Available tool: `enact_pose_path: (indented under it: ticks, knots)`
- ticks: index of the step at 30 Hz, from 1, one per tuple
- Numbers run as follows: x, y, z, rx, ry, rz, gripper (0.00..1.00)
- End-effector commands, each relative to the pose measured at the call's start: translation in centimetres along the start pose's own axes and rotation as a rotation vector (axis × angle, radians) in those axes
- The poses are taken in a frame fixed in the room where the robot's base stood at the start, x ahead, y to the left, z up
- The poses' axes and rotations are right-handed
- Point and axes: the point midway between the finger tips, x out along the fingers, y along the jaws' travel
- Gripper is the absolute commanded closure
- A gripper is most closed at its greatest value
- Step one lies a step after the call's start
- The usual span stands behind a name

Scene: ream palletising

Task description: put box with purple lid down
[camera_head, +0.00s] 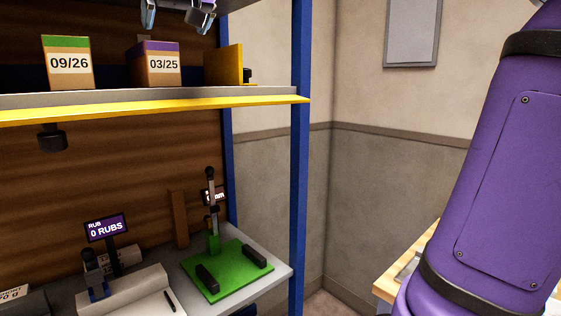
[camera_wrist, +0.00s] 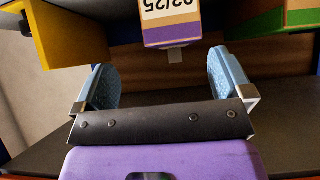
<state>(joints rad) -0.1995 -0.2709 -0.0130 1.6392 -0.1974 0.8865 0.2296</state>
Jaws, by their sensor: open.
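The box with the purple lid (camera_head: 153,65), labelled 03/25, stands upright on the upper shelf (camera_head: 200,97). My gripper (camera_head: 176,18) is open at the top edge of the head view, above this box and apart from it. In the wrist view the box (camera_wrist: 171,28) appears upside down, beyond the open gap between the two blue fingers of my gripper (camera_wrist: 163,68). Nothing is held between the fingers. The upper part of my gripper is cut off in the head view.
A green-lidded box (camera_head: 68,63) labelled 09/26 stands left of the purple-lidded one. A yellow upright plate (camera_head: 223,65) stands close on its right. A blue post (camera_head: 300,150) bounds the shelf. Below are a green fixture (camera_head: 228,270) and a "0 RUBS" display (camera_head: 106,228).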

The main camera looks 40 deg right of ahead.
Motion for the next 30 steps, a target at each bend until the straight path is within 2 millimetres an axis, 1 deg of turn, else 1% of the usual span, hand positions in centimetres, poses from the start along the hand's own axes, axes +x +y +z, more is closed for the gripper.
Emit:
enact_pose_path:
  ticks: [1,2,3,5,6,8,9,11,12,14,15,18,21,23,25,30]
  knots:
    - [-0.2,0.8,2.5,0.000,-0.030,0.005,0.02]
    - [-0.3,1.2,4.1,-0.002,-0.051,0.007,0.02]
    - [-0.3,1.7,6.4,-0.003,-0.078,0.007,0.02]
    - [-0.4,2.4,9.9,-0.006,-0.121,0.010,0.02]
    - [-0.4,2.8,12.5,-0.006,-0.151,0.010,0.02]
    - [-0.4,3.4,16.4,-0.006,-0.197,0.011,0.02]
    - [-0.5,3.8,19.2,-0.006,-0.227,0.010,0.02]
    - [-0.5,4.2,23.3,-0.003,-0.271,0.008,0.02]
    - [-0.5,4.5,25.9,-0.003,-0.299,0.007,0.02]
    - [-0.5,4.7,29.6,0.001,-0.338,0.004,0.02]
    - [-0.5,4.8,31.8,0.002,-0.362,0.002,0.02]
    - [-0.4,5.0,36.1,0.008,-0.406,-0.003,0.02]
    - [-0.3,5.0,38.6,0.010,-0.433,-0.006,0.02]
    - [-0.3,5.0,39.3,0.012,-0.440,-0.007,0.02]
    - [-0.3,5.0,39.7,0.012,-0.444,-0.007,0.02]
    - [-0.3,5.0,39.6,0.012,-0.444,-0.008,0.02]
